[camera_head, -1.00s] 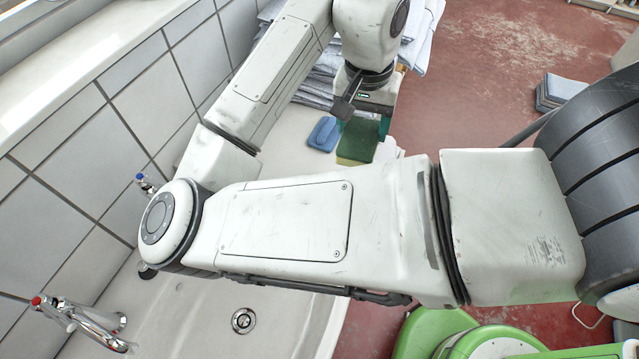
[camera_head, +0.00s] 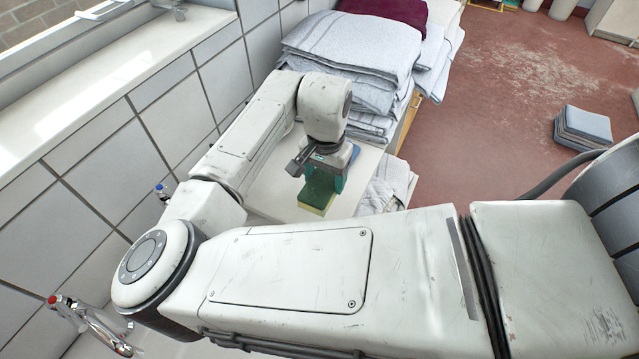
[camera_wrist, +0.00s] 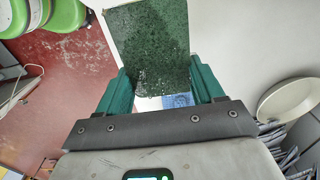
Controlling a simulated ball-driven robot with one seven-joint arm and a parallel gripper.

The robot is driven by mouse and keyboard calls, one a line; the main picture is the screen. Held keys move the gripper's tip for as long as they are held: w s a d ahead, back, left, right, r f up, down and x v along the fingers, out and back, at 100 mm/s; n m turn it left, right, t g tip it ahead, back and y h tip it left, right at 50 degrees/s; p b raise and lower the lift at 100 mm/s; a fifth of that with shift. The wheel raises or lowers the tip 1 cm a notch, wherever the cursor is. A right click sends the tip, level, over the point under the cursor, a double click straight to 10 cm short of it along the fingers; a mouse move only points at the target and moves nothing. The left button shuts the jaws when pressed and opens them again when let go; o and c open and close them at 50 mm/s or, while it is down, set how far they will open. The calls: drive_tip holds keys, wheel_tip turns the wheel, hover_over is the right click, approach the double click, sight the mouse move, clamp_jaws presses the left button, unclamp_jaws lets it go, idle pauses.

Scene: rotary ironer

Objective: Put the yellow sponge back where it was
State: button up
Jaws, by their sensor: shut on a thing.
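The yellow sponge (camera_head: 317,197) has a green scouring top and a yellow side. My gripper (camera_head: 320,181) is shut on it, with the teal fingers on two opposite sides. In the wrist view the green face of the sponge (camera_wrist: 150,45) stands out between and beyond the fingers of my gripper (camera_wrist: 162,84). The sponge is over or on the white counter (camera_head: 275,190); I cannot tell whether it touches. A blue sponge (camera_head: 353,151) lies on the counter behind my gripper, partly hidden. A bit of blue (camera_wrist: 178,100) also shows between the fingers in the wrist view.
Stacks of folded grey-white linen (camera_head: 350,50) stand behind my gripper. More cloth (camera_head: 390,182) lies right of the counter. A tiled wall (camera_head: 110,140) bounds the left side, and a tap (camera_head: 90,325) is at lower left. Folded grey cloths (camera_head: 583,128) sit on the red floor.

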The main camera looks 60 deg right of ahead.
sight(319, 187)
drive_tip(key=shift+w+d+f, duration=0.1)
drive_tip(key=shift+w+f, duration=0.35)
drive_tip(key=shift+f, duration=0.1)
drive_tip(key=f, duration=0.1)
drive_tip(key=f+p, duration=0.1)
drive_tip(key=shift+w+f, duration=0.25)
drive_tip(key=shift+f, duration=0.55)
drive_tip(key=shift+f, duration=0.1)
drive_tip(key=o, duration=1.1)
wheel_tip(319, 187, up, 12)
drive_tip(key=shift+r+b, duration=0.15)
drive_tip(key=shift+b, duration=0.75)
